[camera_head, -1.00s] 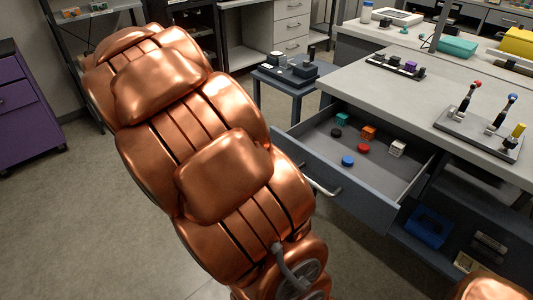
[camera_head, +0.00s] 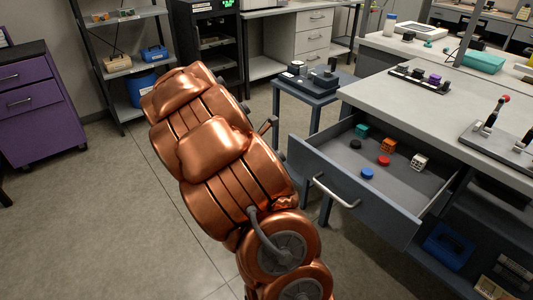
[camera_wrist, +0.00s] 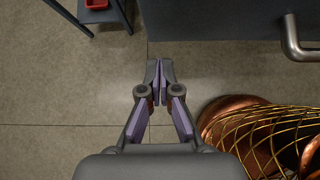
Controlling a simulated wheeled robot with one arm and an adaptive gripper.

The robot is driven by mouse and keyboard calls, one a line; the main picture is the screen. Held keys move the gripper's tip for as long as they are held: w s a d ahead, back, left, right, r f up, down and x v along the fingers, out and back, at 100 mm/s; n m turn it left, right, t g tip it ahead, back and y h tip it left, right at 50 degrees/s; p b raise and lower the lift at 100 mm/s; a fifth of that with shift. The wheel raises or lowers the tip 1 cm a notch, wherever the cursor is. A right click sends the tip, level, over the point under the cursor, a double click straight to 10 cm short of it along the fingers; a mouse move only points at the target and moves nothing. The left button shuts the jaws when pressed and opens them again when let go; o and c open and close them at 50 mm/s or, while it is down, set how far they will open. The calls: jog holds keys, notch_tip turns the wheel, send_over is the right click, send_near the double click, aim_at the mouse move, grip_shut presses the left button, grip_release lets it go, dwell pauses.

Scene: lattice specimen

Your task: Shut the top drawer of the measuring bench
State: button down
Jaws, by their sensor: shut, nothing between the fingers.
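The top drawer (camera_head: 352,192) of the measuring bench (camera_head: 440,92) is pulled well out, with its bar handle (camera_head: 335,191) on the grey front panel. It holds several small items, among them an orange lattice cube (camera_head: 388,146), a white lattice cube (camera_head: 419,162), a teal block and red, blue and black discs. In the wrist view, my gripper (camera_wrist: 159,64) is shut and empty over bare floor. The drawer front (camera_wrist: 215,20) shows ahead of it, with the handle (camera_wrist: 291,40) to its right. In the head view my arm hides the gripper.
A small side table (camera_head: 315,88) with dark items stands left of the drawer. A purple cabinet (camera_head: 38,105) and a shelf rack (camera_head: 122,48) stand further left. An open lower compartment with a blue bin (camera_head: 449,246) is under the drawer. The floor at left is clear.

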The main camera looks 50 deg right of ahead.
aim_at(290, 155)
jog(key=shift+s+d, duration=0.25)
jog(key=shift+d, duration=0.8)
jog(key=shift+s+d, duration=0.2)
jog(key=shift+d, duration=0.8)
